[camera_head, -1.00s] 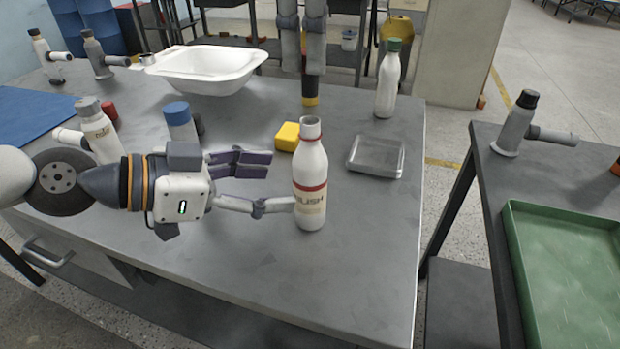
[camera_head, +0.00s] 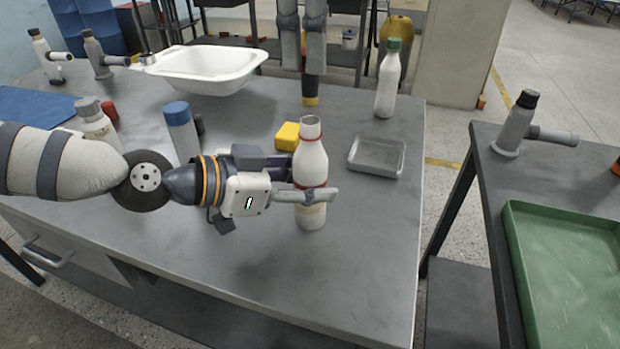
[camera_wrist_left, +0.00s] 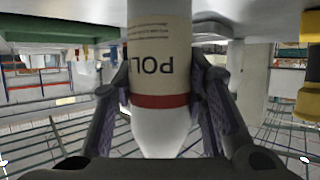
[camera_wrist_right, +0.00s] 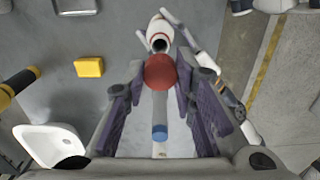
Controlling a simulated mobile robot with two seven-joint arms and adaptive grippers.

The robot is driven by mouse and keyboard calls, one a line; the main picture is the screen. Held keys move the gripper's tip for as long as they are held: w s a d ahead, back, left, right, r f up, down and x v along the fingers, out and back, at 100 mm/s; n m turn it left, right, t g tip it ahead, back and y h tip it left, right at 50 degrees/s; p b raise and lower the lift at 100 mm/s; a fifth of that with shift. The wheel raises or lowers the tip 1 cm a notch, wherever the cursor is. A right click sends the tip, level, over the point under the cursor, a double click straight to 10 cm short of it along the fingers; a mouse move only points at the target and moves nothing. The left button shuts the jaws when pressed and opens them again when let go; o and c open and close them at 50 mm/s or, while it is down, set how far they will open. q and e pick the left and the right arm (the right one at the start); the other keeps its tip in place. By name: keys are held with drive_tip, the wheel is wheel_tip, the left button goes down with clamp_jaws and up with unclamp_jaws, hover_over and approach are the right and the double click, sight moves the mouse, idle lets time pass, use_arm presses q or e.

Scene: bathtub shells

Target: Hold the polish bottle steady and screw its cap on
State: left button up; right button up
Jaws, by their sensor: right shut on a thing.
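The white polish bottle (camera_head: 310,165) with a red ring stands upright and uncapped on the grey bench. My left gripper (camera_head: 312,190) has its fingers around it from the left, one in front of the bottle. In the left wrist view the bottle (camera_wrist_left: 160,95) lies between the two pads, its label upside down. I cannot tell whether both pads press on it. In that picture the cap appears just below the bottle's open mouth (camera_wrist_right: 158,42).
A yellow block (camera_head: 288,136) lies behind the bottle and a metal tray (camera_head: 377,157) lies to its right. A blue-capped bottle (camera_head: 182,130) is at left. A white basin (camera_head: 207,69) and green-capped bottle (camera_head: 388,80) stand farther back. The bench front is clear.

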use_arm(q)
clamp_jaws()
use_arm(e)
drive_tip(key=shift+f, duration=2.5)
drive_tip(key=shift+f, duration=0.9)
drive_tip(key=shift+f, duration=0.55)
